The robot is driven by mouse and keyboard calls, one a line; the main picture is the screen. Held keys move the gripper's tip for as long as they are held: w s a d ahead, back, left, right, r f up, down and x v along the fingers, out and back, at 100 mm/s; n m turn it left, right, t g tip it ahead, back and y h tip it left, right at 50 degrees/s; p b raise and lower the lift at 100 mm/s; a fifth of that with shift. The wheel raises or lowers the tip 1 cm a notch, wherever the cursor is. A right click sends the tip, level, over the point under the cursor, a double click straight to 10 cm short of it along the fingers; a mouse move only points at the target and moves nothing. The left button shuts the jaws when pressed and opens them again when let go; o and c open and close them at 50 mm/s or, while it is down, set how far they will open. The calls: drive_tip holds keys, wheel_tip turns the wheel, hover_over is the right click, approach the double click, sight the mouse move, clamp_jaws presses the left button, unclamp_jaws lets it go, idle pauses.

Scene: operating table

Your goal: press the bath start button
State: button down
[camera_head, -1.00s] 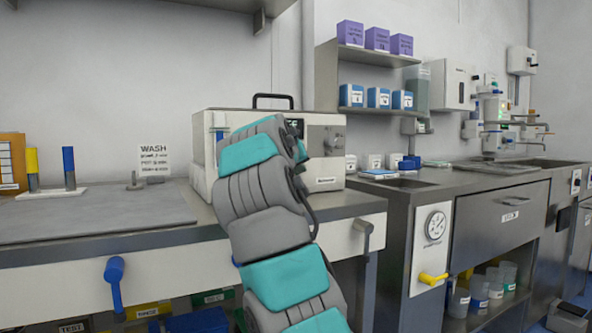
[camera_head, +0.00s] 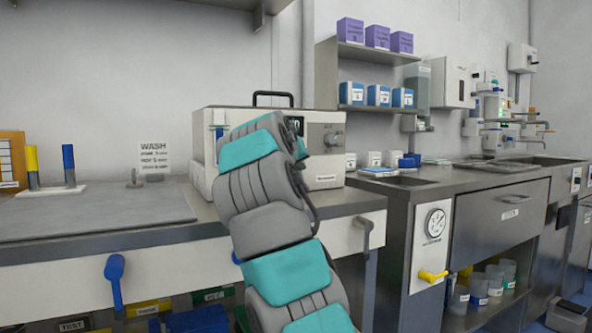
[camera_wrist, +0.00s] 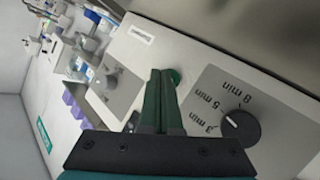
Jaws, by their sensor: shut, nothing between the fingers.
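The bath unit is a white box (camera_head: 325,172) with a black top handle, standing on the left counter. In the wrist view its front panel (camera_wrist: 205,75) carries a round green button (camera_wrist: 176,76). My gripper (camera_wrist: 162,72) is shut and empty, with its green fingertips right beside the button and partly covering it. I cannot tell whether they touch it. A black timer dial (camera_wrist: 240,128) marked 3, 5 and 8 min is to the right of the fingers.
A second knob (camera_wrist: 112,80) sits on a grey plate to the left of the fingers. A grey mat (camera_head: 95,215) lies on the counter, with a WASH sign (camera_head: 154,158) behind it. A shelf with blue and purple boxes (camera_head: 378,39) hangs at the right.

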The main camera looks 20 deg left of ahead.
drive_tip(key=shift+s+d+b, duration=0.35)
drive_tip(key=shift+d+b, duration=0.05)
drive_tip(key=shift+b, duration=0.05)
drive_tip(key=s+d+b, duration=0.1)
drive_tip(key=d+b, duration=0.1)
drive_tip(key=s+d+b, duration=0.1)
drive_tip(key=b, duration=0.1)
drive_tip(key=shift+s+f, duration=0.25)
drive_tip(key=shift+s, duration=0.05)
drive_tip(key=shift+s+d+r+b, duration=0.15)
drive_tip(key=shift+s+d+b, duration=0.2)
drive_tip(key=shift+d, duration=0.1)
idle(0.4)
